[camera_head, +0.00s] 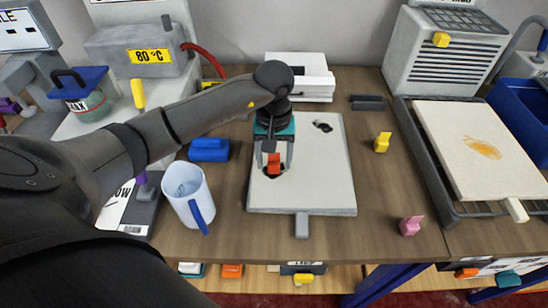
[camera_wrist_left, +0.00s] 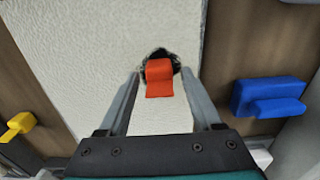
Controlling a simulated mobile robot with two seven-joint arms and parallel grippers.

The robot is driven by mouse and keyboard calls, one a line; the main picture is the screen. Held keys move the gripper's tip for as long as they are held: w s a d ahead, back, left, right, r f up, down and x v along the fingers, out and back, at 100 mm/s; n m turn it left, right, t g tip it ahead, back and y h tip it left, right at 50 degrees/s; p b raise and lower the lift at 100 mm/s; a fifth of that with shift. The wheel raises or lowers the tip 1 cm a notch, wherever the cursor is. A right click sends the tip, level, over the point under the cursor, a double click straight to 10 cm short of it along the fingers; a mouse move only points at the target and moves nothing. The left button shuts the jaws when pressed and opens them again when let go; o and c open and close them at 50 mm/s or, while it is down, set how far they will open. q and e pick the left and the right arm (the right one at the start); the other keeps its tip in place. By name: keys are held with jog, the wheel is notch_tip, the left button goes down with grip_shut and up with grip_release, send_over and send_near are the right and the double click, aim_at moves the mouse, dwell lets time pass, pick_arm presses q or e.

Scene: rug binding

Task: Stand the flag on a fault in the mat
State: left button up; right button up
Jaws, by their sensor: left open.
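A white mat (camera_head: 318,185) lies on the table, with one dark fault (camera_head: 322,126) near its far right. An orange-red flag (camera_head: 273,160) is at a second dark fault (camera_head: 268,174) nearer the left edge. In the wrist view the flag (camera_wrist_left: 160,78) covers much of that dark fault (camera_wrist_left: 160,54). My left gripper (camera_head: 275,168) is open over the mat, with one finger on each side of the flag. In the wrist view gaps show between the flag and both fingers. Whether the flag's foot touches the mat is hidden. My right gripper is out of view.
A yellow piece (camera_head: 382,142) and a pink piece (camera_head: 410,226) stand right of the mat. A blue block (camera_head: 209,149) and a white mug (camera_head: 187,192) are on its left. A rack with a stained mat (camera_head: 455,135) is at the right. Table right of the mat is mostly clear.

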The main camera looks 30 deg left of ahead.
aim_at(274, 160)
pick_arm(q)
jog(key=shift+r, duration=0.1)
jog(key=shift+r, duration=0.35)
notch_tip(274, 160, up, 11)
jog(key=p, duration=0.1)
jog(key=shift+r, duration=0.2)
